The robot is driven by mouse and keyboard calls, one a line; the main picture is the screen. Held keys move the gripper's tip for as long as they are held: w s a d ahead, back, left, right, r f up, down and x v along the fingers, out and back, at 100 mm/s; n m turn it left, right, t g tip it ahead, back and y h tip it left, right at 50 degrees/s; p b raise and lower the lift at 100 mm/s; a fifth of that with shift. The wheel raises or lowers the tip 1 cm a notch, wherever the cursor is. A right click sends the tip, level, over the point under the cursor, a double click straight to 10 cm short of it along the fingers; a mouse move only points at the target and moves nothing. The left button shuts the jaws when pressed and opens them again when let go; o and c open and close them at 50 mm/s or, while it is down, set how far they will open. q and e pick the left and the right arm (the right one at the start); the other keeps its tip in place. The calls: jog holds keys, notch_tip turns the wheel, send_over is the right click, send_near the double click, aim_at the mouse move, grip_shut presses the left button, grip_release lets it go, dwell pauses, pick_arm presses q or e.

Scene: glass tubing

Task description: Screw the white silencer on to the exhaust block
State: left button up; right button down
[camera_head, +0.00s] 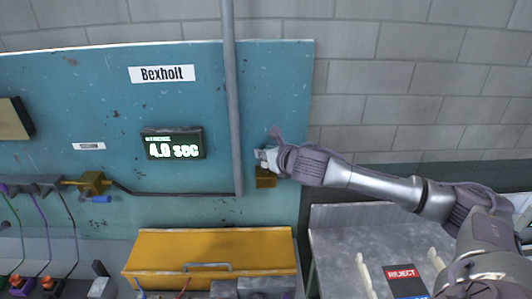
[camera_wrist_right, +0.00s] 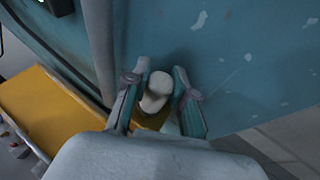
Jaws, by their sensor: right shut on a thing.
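The white silencer (camera_wrist_right: 157,90) is a short pale cylinder between the two fingers of my right gripper (camera_wrist_right: 158,98) in the right wrist view. The fingers are shut on it. In the head view my right gripper (camera_head: 266,157) is at the right part of the teal panel, just above the brass-coloured exhaust block (camera_head: 265,181). Part of the block (camera_wrist_right: 152,122) shows just past the silencer in the wrist view. The silencer's far end is hidden, so I cannot tell whether it touches the block. My left gripper is not in view.
A grey vertical pipe (camera_head: 232,110) runs down the teal panel (camera_head: 280,85) close left of the gripper. A yellow cover (camera_head: 212,250) juts out below. A timer display (camera_head: 173,144) reads 4.0 sec. A grey table with a REJECT sign (camera_head: 402,273) stands at lower right.

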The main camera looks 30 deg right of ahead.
jog(key=m+h, duration=0.1)
jog(key=h, duration=0.1)
jog(key=m+g+h, duration=0.1)
jog(key=m, duration=0.1)
jog(key=shift+a+h, duration=0.2)
jog(key=shift+h, duration=0.2)
jog(key=m+g+h, duration=0.1)
jog(key=m+h, duration=0.1)
jog(key=shift+d+m, duration=0.15)
jog(key=shift+m, duration=0.25)
jog(key=c, duration=0.9)
grip_release()
jog(key=shift+d, duration=0.1)
jog(key=shift+c, duration=0.2)
jog(key=n+y, duration=0.1)
jog(key=n+t+y, duration=0.1)
jog(key=n, duration=0.1)
jog(key=n+y, duration=0.1)
jog(key=y, duration=0.1)
jog(key=shift+s+d+n+t, duration=0.15)
jog(key=shift+d+n+t, duration=0.1)
jog(key=shift+n+t, duration=0.05)
jog(key=n+y, duration=0.2)
jog(key=y, duration=0.1)
jog(key=shift+s+a+r, duration=0.1)
jog(key=shift+s+a, duration=0.05)
jog(key=shift+a, duration=0.05)
